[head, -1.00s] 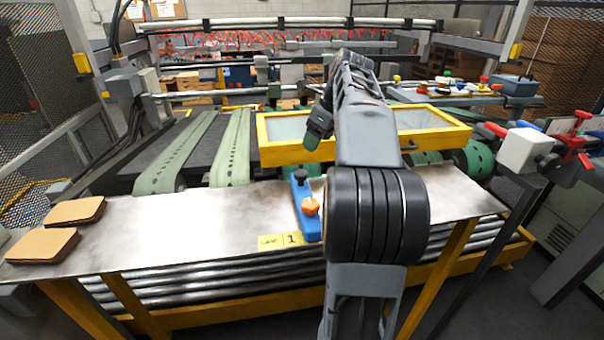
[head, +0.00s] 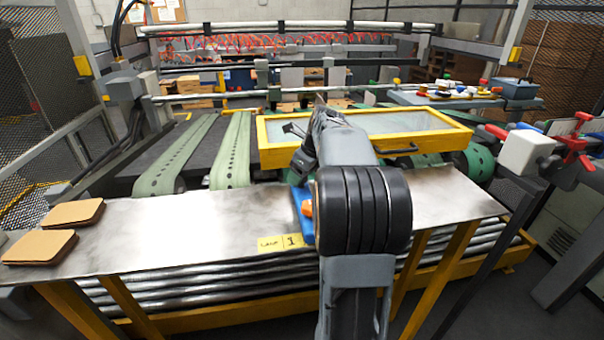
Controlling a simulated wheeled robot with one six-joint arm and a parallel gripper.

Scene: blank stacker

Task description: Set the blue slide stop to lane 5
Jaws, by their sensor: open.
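The blue slide stop (head: 308,229) lies on the metal table top (head: 190,225), just right of the yellow plate marked 1 (head: 281,242). A sliver of its orange knob (head: 307,208) shows. My arm's black joint covers the stop's right side, and its far end is hidden behind my arm. My gripper (head: 298,177) is open at the far end of the stop, mostly hidden by my own wrist. I cannot tell whether it touches the stop. No lane 5 mark is visible.
Two brown card stacks (head: 73,213) (head: 39,248) lie at the table's left end. A yellow-framed clear guard (head: 440,139) stands behind my arm. Green belts (head: 231,152) run behind the table. The table is bare between the cards and the stop.

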